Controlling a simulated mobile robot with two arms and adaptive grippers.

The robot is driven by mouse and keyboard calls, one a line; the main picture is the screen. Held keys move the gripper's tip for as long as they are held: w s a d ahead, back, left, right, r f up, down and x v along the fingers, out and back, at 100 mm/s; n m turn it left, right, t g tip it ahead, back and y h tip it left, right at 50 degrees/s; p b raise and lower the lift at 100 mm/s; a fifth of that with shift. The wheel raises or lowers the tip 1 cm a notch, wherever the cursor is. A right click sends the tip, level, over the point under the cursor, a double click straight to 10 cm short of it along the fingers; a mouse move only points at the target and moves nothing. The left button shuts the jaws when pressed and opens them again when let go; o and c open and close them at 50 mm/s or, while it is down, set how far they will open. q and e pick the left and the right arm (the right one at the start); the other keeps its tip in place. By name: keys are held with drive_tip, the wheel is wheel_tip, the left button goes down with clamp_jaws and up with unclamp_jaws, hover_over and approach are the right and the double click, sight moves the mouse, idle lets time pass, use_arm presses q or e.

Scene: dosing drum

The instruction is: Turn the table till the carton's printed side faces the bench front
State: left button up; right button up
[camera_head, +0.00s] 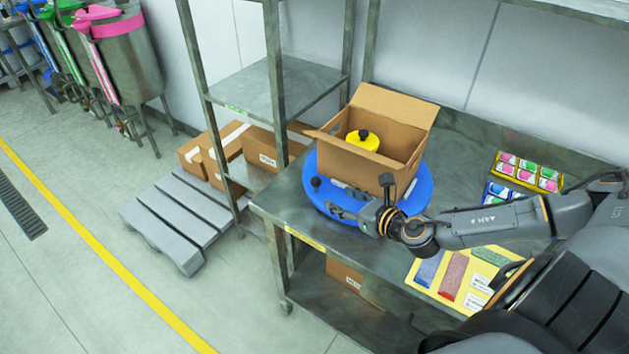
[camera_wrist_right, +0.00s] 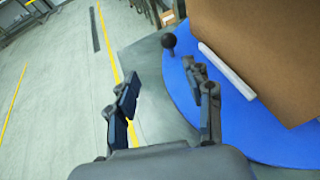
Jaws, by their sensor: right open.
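The blue round table (camera_head: 424,188) stands on the metal bench and also shows in the wrist view (camera_wrist_right: 290,142). On it is an open brown carton (camera_head: 398,140), its large plain side filling the upper right of the wrist view (camera_wrist_right: 265,45). I see no print on the carton's visible faces. A black ball knob (camera_head: 316,183) stands at the table's left rim; it shows beyond my fingers in the wrist view (camera_wrist_right: 168,41). My right gripper (camera_head: 340,206) is open and empty at the table's near left rim (camera_wrist_right: 160,88), apart from the knob. My left gripper is out of view.
A yellow item (camera_head: 363,141) with a black knob sits inside the carton. Trays of coloured packs (camera_head: 528,171) and a yellow board (camera_head: 425,270) lie right on the bench. Shelf posts (camera_head: 346,50) rise behind. Cartons and a grey pallet (camera_head: 170,220) stand on the floor left.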

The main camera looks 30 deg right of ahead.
sight(320, 183)
drive_tip(key=shift+d+r+n, duration=0.15)
drive_tip(key=shift+d+n, duration=0.9)
drive_tip(key=shift+n, duration=0.15)
drive_tip(key=shift+w, duration=0.25)
drive_tip(key=p+x, duration=0.1)
drive_tip(key=x, duration=0.8)
drive_tip(key=p+x, duration=0.1)
drive_tip(key=x, duration=0.3)
drive_tip(key=shift+a+f+p, duration=0.25)
drive_tip(key=shift+p, duration=0.05)
clamp_jaws()
